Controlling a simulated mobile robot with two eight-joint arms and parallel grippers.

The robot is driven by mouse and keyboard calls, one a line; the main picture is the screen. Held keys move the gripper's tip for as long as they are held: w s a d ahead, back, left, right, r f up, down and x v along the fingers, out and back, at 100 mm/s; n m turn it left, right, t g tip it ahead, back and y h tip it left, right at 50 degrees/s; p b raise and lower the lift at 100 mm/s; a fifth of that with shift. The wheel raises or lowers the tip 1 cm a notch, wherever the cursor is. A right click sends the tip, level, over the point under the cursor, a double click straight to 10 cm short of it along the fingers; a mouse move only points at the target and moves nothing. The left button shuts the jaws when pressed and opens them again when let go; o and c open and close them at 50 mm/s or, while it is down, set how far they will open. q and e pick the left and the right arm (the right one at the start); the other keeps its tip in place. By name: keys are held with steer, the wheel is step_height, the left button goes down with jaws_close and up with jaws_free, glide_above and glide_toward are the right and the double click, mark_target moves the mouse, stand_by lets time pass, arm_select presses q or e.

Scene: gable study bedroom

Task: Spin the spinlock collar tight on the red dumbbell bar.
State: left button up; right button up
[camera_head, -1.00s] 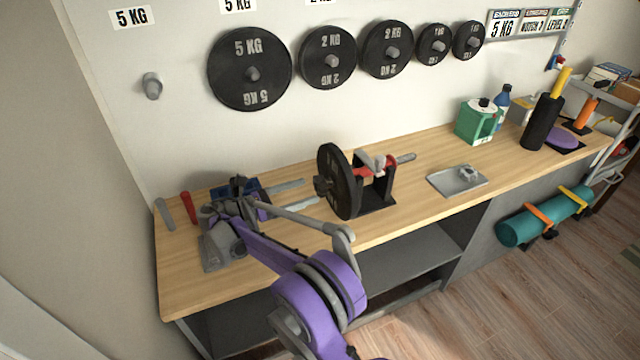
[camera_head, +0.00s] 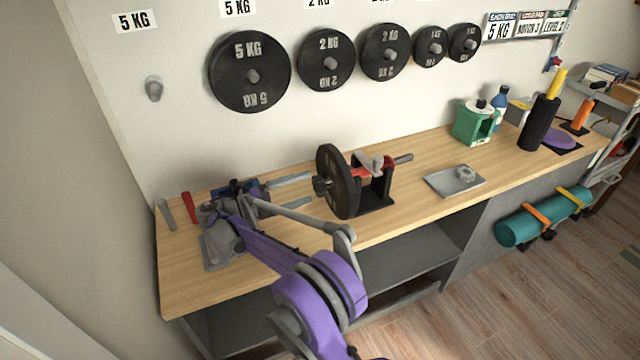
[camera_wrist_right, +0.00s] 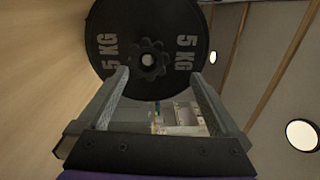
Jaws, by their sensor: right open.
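The red dumbbell bar (camera_head: 364,170) lies across a black cradle (camera_head: 378,196) on the bench. A black 5 KG plate (camera_head: 338,165) is on its left end, and the bar's grey right end is bare. The dark star-shaped spinlock collar (camera_head: 320,186) sits at the plate's outer face. It also shows in the right wrist view (camera_wrist_right: 148,62), at the plate's centre. My right gripper (camera_head: 312,190) is open and empty, its two grey fingers pointing at the collar from the left. The collar lies beyond and between the fingertips in the wrist view. My left gripper is out of view.
A grey tray (camera_head: 440,183) with a second collar (camera_head: 466,173) lies right of the cradle. A red-handled tool (camera_head: 188,207) and a grey tool (camera_head: 166,214) lie at the bench's left end. Weight plates hang on the wall. A green container (camera_head: 474,124) stands at the back right.

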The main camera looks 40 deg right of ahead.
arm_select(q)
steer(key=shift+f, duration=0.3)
arm_select(e)
steer(key=shift+d+f, duration=0.1)
steer(key=shift+f, duration=0.8)
steer(key=shift+n, duration=0.3)
steer(key=d+f, duration=0.1)
steer(key=w+d+f+b, duration=0.1)
steer(key=d, duration=0.1)
steer(key=shift+d, duration=0.25)
steer(key=shift+s+d+r+b, duration=0.1)
steer(key=shift+s+r+b, duration=0.1)
steer(key=shift+b, duration=0.1)
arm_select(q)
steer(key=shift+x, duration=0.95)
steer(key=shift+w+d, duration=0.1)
arm_select(e)
steer(key=shift+c, duration=0.2)
steer(key=c, duration=1)
steer(key=shift+c, duration=0.2)
